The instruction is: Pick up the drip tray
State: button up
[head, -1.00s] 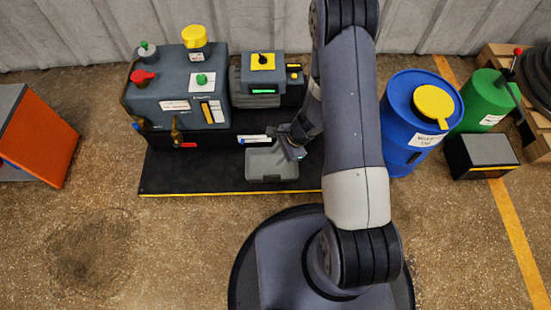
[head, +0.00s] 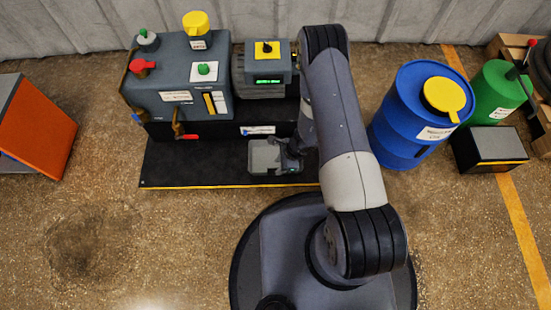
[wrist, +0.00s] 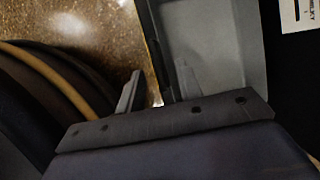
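The drip tray (head: 262,158) is a shallow grey rectangular tray lying on the black platform in front of the grey machine. My gripper (head: 290,150) is low at the tray's right side in the head view and hides part of that edge. In the wrist view my gripper (wrist: 158,82) is open. One finger shows outside the grey tray (wrist: 225,45) and the other overlaps its inside, with the tray's dark edge between them. The fingers look apart from each other. Whether either touches the tray cannot be told.
The grey machine (head: 178,85) with coloured caps and levers stands behind the tray, with a smaller unit (head: 268,62) beside it. A blue drum (head: 405,125) stands to the right. The black platform (head: 195,165) is clear left of the tray.

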aim_at(275, 157)
jog(key=x, duration=0.1)
jog(key=b+x, duration=0.1)
jog(key=x, duration=0.2)
jog(key=shift+s+d+f+b, duration=0.15)
jog(key=shift+d+b, duration=0.15)
jog(key=shift+b, duration=0.05)
jog(key=shift+a+f, duration=0.25)
jog(key=shift+f, duration=0.1)
grip_shut()
dwell(0.8)
